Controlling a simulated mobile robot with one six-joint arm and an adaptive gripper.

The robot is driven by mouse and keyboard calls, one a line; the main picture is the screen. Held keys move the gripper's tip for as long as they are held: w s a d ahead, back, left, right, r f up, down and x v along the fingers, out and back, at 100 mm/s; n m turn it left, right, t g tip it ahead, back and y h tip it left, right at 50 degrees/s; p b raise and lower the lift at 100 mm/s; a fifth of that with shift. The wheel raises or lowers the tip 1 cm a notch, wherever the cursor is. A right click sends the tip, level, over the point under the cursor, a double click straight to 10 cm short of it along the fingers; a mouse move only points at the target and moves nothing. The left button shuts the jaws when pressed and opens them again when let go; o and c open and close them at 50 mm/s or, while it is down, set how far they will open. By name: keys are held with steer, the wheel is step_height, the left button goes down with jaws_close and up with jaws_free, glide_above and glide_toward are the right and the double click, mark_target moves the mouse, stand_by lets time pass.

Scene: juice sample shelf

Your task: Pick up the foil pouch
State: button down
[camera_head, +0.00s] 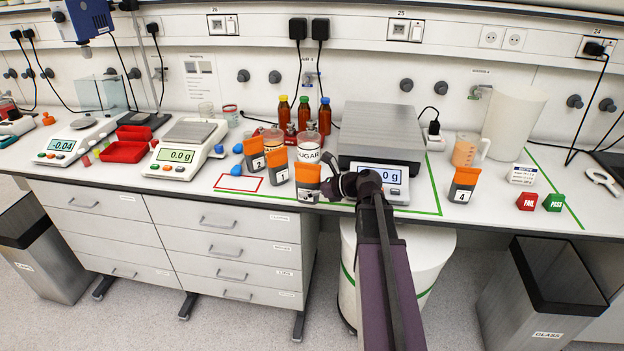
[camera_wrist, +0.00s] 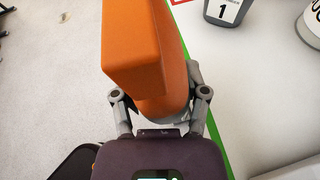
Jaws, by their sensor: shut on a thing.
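The foil pouch (camera_head: 307,174), an orange-topped pack with a dark grey lower part and a numbered white label, is at the bench's front edge. My gripper (camera_head: 332,184) is shut on it from the right side. In the wrist view the pouch's orange body (camera_wrist: 145,50) fills the middle, between the two fingers of my gripper (camera_wrist: 160,108). The fingertips are mostly hidden by it. I cannot tell whether its base touches the bench. Similar packs numbered 1 (camera_head: 278,165) and 4 (camera_head: 462,184) stand upright nearby, and another (camera_head: 254,154) stands behind left.
The sugar tub (camera_head: 308,149) is close behind the pouch. A large balance (camera_head: 380,135) stands right of it, inside green tape lines. Pass and fail blocks (camera_head: 540,201) lie farther right. Bare bench shows around pack 4. A white bin (camera_head: 440,260) is below the edge.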

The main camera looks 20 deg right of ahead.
steer(key=shift+s+a+r, duration=0.15)
steer(key=shift+s+a, duration=0.5)
steer(key=shift+s, duration=0.35)
stand_by(0.3)
